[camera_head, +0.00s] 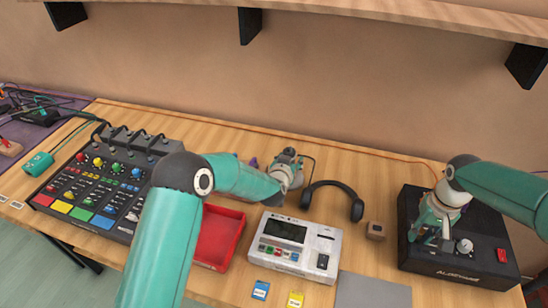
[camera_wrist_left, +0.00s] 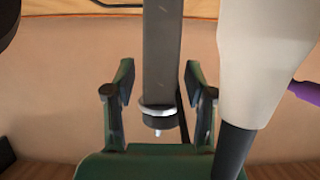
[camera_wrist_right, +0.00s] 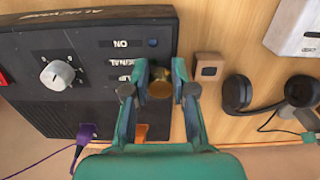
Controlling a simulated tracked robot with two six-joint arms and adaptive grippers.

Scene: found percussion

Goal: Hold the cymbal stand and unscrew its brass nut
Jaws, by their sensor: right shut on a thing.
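A dark grey upright post (camera_wrist_left: 163,50), seemingly the cymbal stand, shows upside down in the left wrist view. Its end bears a pale ring (camera_wrist_left: 158,110) and a short dark stub, with no brass nut on it. My left gripper (camera_head: 290,157) is open, with one finger on each side of the post and a gap to it. In the right wrist view my right gripper (camera_wrist_right: 159,78) is shut on the brass nut (camera_wrist_right: 160,88), above the edge of a black box (camera_wrist_right: 90,75). The gripper hides the nut in the head view.
The black box has a knob (camera_wrist_right: 57,75) and a red switch (camera_head: 502,255). Headphones (camera_head: 355,205), a small wooden block (camera_head: 375,230), a white device (camera_head: 293,245), a red tray (camera_head: 217,236) and a mixer (camera_head: 105,185) stand on the table. A shelf (camera_head: 400,15) overhangs the back.

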